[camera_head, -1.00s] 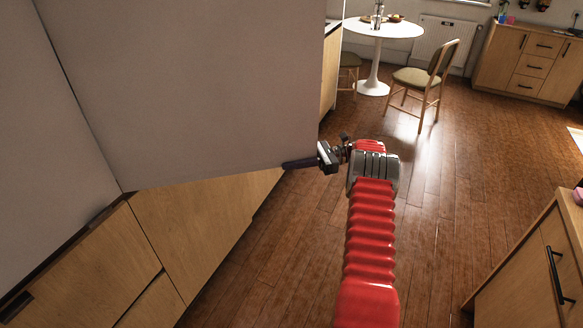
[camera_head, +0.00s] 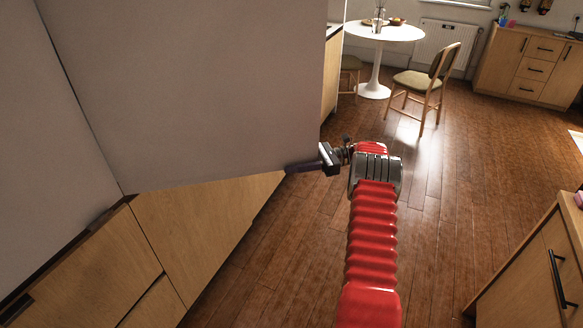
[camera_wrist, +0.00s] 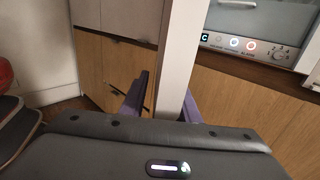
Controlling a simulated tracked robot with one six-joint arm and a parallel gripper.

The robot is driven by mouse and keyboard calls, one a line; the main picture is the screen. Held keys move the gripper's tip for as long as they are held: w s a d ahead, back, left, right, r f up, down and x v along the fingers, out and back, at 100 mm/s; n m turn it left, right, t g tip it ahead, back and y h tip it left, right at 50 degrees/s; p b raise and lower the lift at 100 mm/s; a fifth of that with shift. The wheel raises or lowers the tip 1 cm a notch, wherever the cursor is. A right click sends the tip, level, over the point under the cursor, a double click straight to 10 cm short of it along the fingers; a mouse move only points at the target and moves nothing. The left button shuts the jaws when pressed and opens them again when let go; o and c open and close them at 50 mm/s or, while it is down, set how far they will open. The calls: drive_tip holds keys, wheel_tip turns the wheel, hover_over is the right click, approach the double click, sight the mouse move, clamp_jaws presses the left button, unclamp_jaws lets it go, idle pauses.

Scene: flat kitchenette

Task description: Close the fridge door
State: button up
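The fridge door (camera_head: 190,85) is a large grey panel in the head view. It stands open, swung out from the cabinet front at the left. My gripper (camera_head: 302,166) is at the door's lower right corner, partly hidden behind it. In the wrist view the door's pale edge (camera_wrist: 182,55) stands upright between the two purple fingers of my gripper (camera_wrist: 163,100). The fingers are spread, one on each side of the edge. A narrow gap shows by the left finger; contact on the right is unclear. The fridge interior (camera_wrist: 245,22) with a lit control panel shows at the right.
Wooden cabinet fronts (camera_head: 205,225) lie below the door. A wooden counter unit (camera_head: 535,255) stands at the lower right. A round white table (camera_head: 385,32) and a chair (camera_head: 425,85) are at the back. The wooden floor between is clear.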

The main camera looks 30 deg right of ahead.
wheel_tip(320, 180, up, 9)
drive_tip(key=shift+r, duration=0.1)
idle(0.3)
